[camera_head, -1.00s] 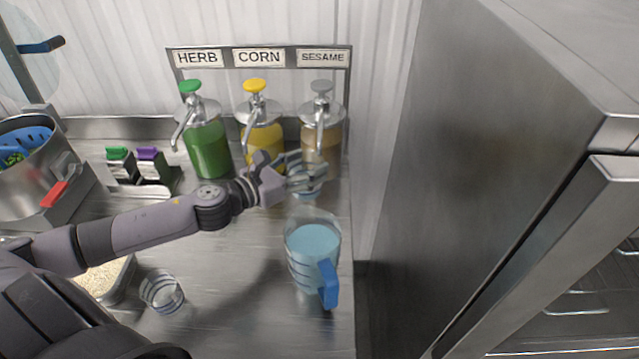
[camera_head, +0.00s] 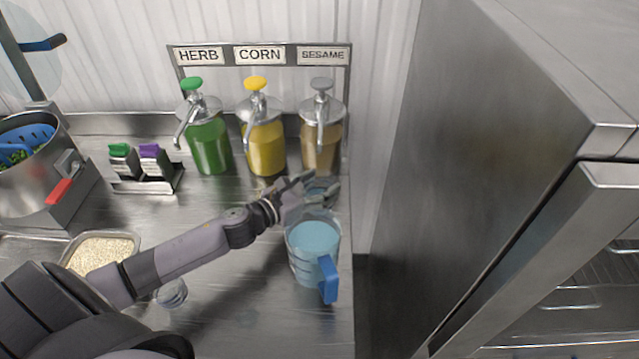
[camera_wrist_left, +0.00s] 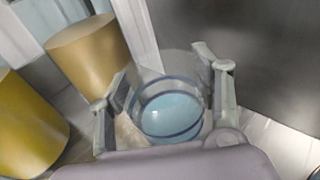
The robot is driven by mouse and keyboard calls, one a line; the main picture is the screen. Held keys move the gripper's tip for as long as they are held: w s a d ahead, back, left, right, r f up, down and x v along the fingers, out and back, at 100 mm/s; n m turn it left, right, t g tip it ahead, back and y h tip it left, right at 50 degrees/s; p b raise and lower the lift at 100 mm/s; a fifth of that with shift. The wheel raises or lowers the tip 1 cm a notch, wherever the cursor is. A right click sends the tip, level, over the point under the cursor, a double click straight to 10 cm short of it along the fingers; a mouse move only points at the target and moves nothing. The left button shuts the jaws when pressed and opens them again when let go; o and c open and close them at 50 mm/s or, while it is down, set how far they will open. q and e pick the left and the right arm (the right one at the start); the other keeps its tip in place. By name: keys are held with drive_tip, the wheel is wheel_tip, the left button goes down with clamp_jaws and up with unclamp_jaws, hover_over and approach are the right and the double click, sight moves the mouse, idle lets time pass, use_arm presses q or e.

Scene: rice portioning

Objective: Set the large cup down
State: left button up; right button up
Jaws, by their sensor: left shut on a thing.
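My left gripper (camera_head: 322,186) is shut on a clear cup with blue rings (camera_head: 319,192), which I take as the large cup. It is just behind the blue-filled jug and in front of the sesame dispenser. In the left wrist view the cup (camera_wrist_left: 169,113) sits between the two fingers, with a blue rim and light blue inside. Its base is hidden, so I cannot tell whether it touches the counter. A smaller clear cup (camera_head: 172,293) stands at the front left, partly covered by my left arm. My right gripper is not in view.
A jug of light blue liquid (camera_head: 315,240) with a blue handle stands close in front of the gripper. Herb (camera_head: 208,147), corn (camera_head: 265,150) and sesame (camera_head: 320,148) dispensers line the back. A tall steel cabinet (camera_head: 480,150) bounds the right. Bare counter (camera_head: 215,205) lies left of the gripper.

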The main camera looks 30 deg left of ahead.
use_arm(q)
drive_tip(key=shift+w+d, duration=0.1)
drive_tip(key=shift+f, duration=0.2)
drive_tip(key=o, duration=1.3)
drive_tip(key=shift+o, duration=0.2)
drive_tip(key=shift+r, duration=0.15)
